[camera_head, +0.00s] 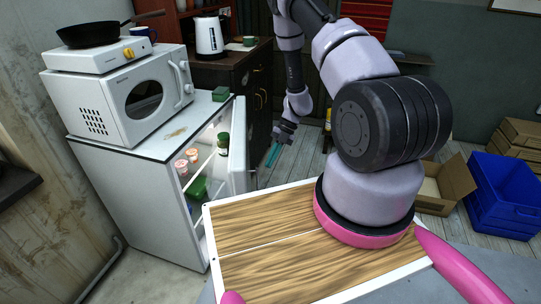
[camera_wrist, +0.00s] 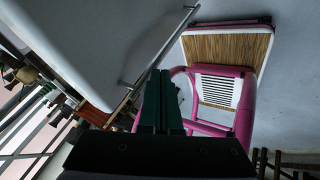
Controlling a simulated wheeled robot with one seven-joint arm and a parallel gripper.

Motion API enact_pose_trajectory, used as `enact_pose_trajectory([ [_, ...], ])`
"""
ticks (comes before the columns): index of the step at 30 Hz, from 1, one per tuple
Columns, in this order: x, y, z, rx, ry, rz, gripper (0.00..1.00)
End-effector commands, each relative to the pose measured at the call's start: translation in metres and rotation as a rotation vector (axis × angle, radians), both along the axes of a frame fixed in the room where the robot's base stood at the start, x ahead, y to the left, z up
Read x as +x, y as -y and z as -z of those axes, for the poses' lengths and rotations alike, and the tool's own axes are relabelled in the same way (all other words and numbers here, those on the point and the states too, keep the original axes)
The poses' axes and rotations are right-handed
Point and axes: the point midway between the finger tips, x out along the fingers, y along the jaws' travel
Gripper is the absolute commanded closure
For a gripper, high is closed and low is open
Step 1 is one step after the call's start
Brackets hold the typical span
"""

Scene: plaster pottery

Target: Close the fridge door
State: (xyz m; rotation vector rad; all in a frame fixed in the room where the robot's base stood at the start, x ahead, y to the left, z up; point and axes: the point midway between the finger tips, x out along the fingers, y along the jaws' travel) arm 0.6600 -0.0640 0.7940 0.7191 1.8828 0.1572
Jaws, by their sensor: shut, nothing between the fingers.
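The small white fridge (camera_head: 135,195) stands at the left in the head view. Its door (camera_head: 239,148) is open and stands out from the body, so the shelves inside show. My gripper (camera_head: 272,156) is to the right of the door, on its outer side, with its teal fingers together and pointing down. In the wrist view the dark green fingers (camera_wrist: 161,100) are shut and empty. A large white panel with a long bar handle (camera_wrist: 160,45), which looks like the fridge door, is at the upper left there. I cannot tell whether the fingers touch it.
Inside the fridge are pink-topped cups (camera_head: 181,167), a green-capped jar (camera_head: 223,143) and a green item. A microwave (camera_head: 125,98) with a hotplate and pan stands on top. A dark cabinet (camera_head: 240,70) is behind. Cardboard boxes and a blue crate (camera_head: 503,195) are at the right.

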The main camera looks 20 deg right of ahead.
Motion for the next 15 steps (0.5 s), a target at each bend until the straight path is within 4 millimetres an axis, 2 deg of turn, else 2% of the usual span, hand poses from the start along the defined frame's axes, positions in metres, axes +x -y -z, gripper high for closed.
enact_pose_trajectory([
  [7, -0.015, -0.029, 0.043, 0.002, -0.003, -0.002, 1.00],
  [9, -0.009, -0.042, 0.040, 0.002, 0.002, -0.003, 1.00],
  [15, -0.004, -0.062, 0.039, 0.001, 0.002, -0.002, 1.00],
])
